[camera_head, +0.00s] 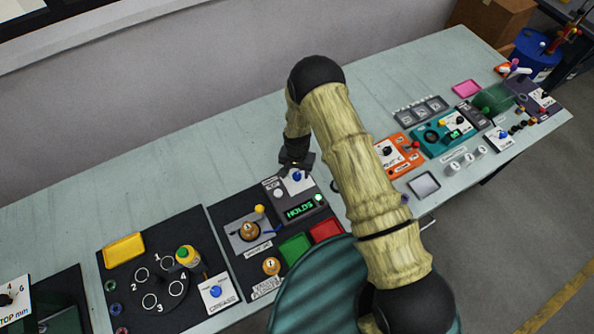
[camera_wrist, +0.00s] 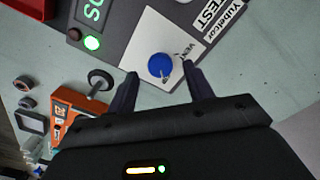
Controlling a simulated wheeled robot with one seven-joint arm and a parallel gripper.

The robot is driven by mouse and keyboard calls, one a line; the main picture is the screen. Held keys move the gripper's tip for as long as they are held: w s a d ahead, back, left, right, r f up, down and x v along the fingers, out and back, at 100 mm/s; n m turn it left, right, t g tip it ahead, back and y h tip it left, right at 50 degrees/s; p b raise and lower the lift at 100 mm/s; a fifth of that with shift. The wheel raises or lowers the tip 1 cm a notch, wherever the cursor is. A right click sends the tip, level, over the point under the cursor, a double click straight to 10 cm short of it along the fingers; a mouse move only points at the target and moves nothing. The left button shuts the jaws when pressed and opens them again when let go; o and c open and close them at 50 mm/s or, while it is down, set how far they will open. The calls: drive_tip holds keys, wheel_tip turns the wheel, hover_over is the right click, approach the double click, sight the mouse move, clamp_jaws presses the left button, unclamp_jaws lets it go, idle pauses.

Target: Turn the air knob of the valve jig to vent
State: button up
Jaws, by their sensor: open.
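The valve jig (camera_head: 285,215) is a grey box on a dark mat, with a green lit display reading "HOLDS". Its blue air knob (camera_head: 297,176) sits on a white plate at the far end of the box. In the wrist view the round blue knob (camera_wrist: 160,65) shows on the white plate (camera_wrist: 142,35), with a partly covered "VENT" label at its right. My gripper (camera_head: 296,164) is over that end of the jig. In the wrist view my gripper (camera_wrist: 161,80) is open, one finger toward each side of the knob; contact cannot be told.
Near the jig are a green tray (camera_head: 295,247), a red tray (camera_head: 326,230) and a brass fitting (camera_head: 249,230). A mat with numbered rings and a yellow tray (camera_head: 124,250) lies left. An orange device (camera_head: 398,153) and a teal device (camera_head: 443,133) stand right.

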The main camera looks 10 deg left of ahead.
drive_tip(key=shift+f, duration=1.05)
drive_tip(key=c, duration=1)
drive_tip(key=shift+o, duration=0.2)
